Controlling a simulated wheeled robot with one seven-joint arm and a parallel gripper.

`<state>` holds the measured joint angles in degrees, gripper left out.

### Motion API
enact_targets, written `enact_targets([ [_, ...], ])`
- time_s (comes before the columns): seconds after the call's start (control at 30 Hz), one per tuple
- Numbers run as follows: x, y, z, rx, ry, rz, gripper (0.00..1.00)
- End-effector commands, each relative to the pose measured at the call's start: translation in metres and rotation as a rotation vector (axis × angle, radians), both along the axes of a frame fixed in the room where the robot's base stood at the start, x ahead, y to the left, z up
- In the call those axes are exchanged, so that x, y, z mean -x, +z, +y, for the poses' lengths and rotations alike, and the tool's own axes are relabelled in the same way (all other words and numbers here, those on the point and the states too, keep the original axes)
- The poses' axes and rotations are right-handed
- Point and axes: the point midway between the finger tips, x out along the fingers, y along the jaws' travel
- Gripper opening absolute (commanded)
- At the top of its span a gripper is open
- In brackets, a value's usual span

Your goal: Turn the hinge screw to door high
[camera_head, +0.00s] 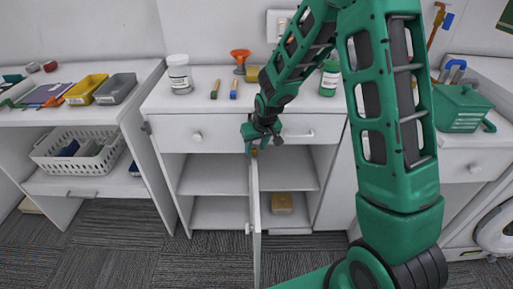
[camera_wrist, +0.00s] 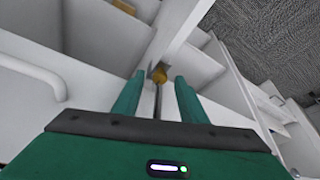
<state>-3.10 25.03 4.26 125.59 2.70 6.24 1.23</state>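The cabinet door (camera_head: 256,215) stands open and shows nearly edge-on below the drawers. A small yellow-brass piece, which looks like the hinge screw (camera_wrist: 158,75), sits by a grey bracket on white cabinet parts in the wrist view. My gripper (camera_wrist: 159,82) is open, its two green fingers apart on either side of this piece in the picture. A thin grey shaft shows between the fingers, in line with the screw; I cannot tell whether anything touches it. In the head view my gripper (camera_head: 251,144) hangs at the top of the door and largely hides the screw.
A drawer handle (camera_wrist: 40,78) is close at left in the wrist view. The countertop holds a white jar (camera_head: 180,74) and an orange funnel (camera_head: 240,58). Carpet in front is clear.

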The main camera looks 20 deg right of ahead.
Motion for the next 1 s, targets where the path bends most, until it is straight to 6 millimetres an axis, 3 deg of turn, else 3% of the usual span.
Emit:
enact_targets([
  [0.4, -0.003, -0.006, 0.0, 0.0, 0.0, -0.001, 0.38],
  [0.57, -0.002, -0.006, 0.0, 0.0, 0.0, -0.001, 0.0],
  [0.63, -0.002, -0.006, 0.0, 0.0, 0.0, -0.001, 0.0],
  [0.67, -0.002, -0.006, -0.009, -0.001, -0.003, -0.001, 0.0],
  [1.0, -0.002, -0.006, 0.001, 0.005, -0.067, 0.0, 0.0],
])
